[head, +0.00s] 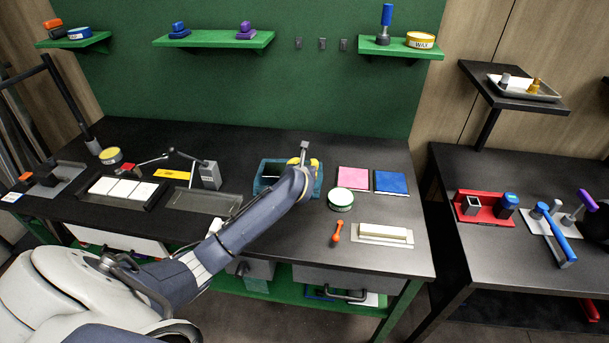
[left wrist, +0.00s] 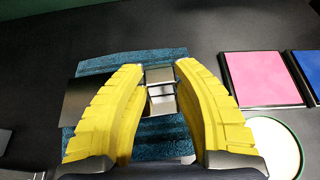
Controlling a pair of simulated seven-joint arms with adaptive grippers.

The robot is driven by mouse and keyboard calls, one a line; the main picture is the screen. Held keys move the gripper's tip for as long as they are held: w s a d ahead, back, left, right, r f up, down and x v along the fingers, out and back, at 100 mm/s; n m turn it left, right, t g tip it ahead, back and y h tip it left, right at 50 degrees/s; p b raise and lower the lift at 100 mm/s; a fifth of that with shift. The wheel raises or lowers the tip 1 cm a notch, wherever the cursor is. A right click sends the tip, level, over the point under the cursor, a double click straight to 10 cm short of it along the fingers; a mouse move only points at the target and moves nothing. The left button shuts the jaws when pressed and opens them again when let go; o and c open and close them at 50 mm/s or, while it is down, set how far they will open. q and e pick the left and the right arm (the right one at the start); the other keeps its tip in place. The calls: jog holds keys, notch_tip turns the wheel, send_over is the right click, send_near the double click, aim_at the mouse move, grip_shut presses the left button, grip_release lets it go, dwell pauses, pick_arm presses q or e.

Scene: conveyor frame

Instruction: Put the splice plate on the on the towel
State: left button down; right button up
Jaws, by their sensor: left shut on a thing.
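My left gripper (head: 303,162), with yellow fingers, is over the towel at the back middle of the bench. In the left wrist view the gripper (left wrist: 161,68) is shut on a small silver metal piece, which I take for the splice plate (left wrist: 161,92). The piece also shows just beyond the fingers in the head view (head: 305,148). The blue-teal towel (left wrist: 120,60) lies beneath; it is partly hidden by the arm in the head view (head: 262,184). I cannot tell whether the piece touches the towel. My right gripper is not in view.
A dark flat plate (left wrist: 84,102) shows beside the left finger, overlapping the towel. Right of the towel are a pink pad (head: 354,178), a blue pad (head: 391,182) and a round tin (head: 341,198). An orange-handled tool (head: 337,232) and a pale block (head: 384,233) lie in front.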

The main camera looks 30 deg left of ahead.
pick_arm(q)
jog(key=shift+f, duration=2.1)
jog(key=shift+f, duration=0.15)
jog(key=c, duration=1)
grip_release()
jog(key=shift+s+r, duration=0.1)
jog(key=shift+r, duration=0.1)
jog(key=v, duration=1.2)
